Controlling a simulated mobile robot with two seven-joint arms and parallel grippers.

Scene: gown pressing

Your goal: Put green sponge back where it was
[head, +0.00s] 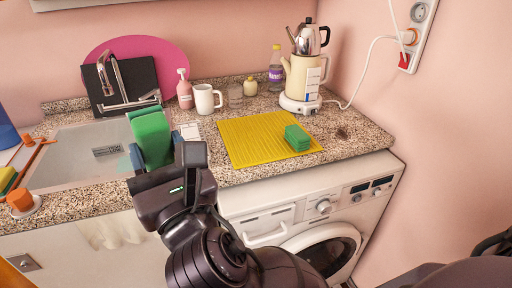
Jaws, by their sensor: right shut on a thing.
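My right gripper (154,160) is shut on a green sponge (150,134), held upright above the front right edge of the sink (70,155). A second green block, like a sponge or a stack of them (297,138), lies on the right part of the yellow ribbed mat (248,133) on the counter. The held sponge hides part of the counter and the sink's right side. My left gripper is out of view.
A white mug (206,99), pink soap bottle (184,90), small glass (235,95) and purple-labelled bottle (276,72) stand at the back. A cream kettle (300,76) stands at the right. A washing machine (300,215) is below. The mat's left part is clear.

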